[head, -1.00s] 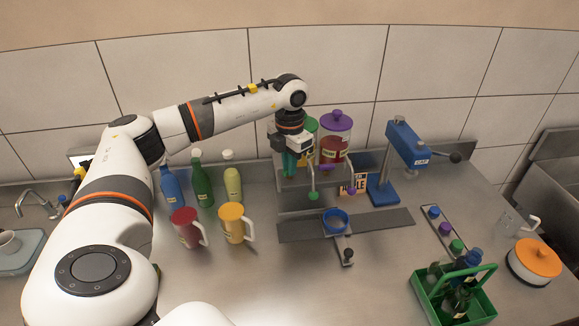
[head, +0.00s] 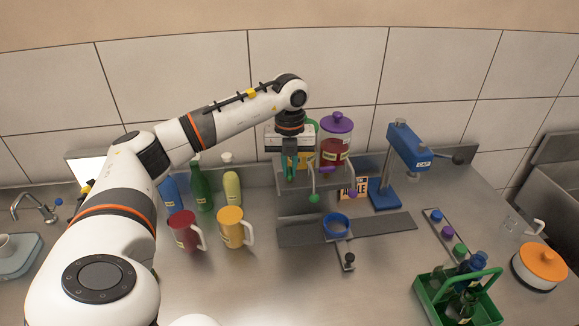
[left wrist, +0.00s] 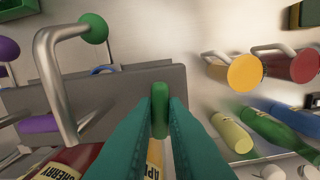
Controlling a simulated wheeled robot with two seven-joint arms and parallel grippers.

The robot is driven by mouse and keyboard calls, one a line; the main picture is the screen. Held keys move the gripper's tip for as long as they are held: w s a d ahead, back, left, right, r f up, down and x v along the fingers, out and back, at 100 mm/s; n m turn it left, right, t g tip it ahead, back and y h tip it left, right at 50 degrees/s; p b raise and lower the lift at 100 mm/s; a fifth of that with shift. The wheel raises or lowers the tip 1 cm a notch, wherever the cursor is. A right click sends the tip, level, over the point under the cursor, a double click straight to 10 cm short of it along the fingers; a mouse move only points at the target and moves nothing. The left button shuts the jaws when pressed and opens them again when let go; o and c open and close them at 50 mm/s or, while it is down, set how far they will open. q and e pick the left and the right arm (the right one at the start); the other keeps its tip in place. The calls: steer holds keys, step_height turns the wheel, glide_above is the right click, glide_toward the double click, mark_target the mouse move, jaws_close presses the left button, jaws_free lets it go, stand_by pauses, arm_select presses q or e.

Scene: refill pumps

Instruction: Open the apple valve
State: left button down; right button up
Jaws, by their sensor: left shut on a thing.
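My left gripper (head: 290,173) reaches down in front of the apple dispenser, which it mostly hides in the head view. In the left wrist view its teal fingers (left wrist: 160,125) are shut on a green valve handle (left wrist: 160,98). Below the fingertips a partly covered yellow label (left wrist: 155,152) reads "AP". The apple spout is a bent metal pipe (left wrist: 57,85) with a green ball tip (left wrist: 94,28); the ball also shows in the head view (head: 314,198). Whether any juice flows cannot be seen. My right gripper is not in view.
The cherry dispenser (head: 335,140) with a purple lid stands close on the right, its purple handle (left wrist: 40,124) beside the apple spout. A blue ring (head: 335,226) sits on the grey rail. Red (head: 184,232) and yellow mugs (head: 231,228) stand left. A blue capper (head: 405,155) stands right.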

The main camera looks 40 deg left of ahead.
arm_select(q)
steer(key=shift+w+a+r+n, duration=0.1)
steer(key=shift+r+n, duration=0.1)
steer(key=shift+n, duration=0.7)
steer(key=c, duration=1.5)
jaws_free()
steer(key=shift+o, duration=0.2)
steer(key=shift+f, duration=0.1)
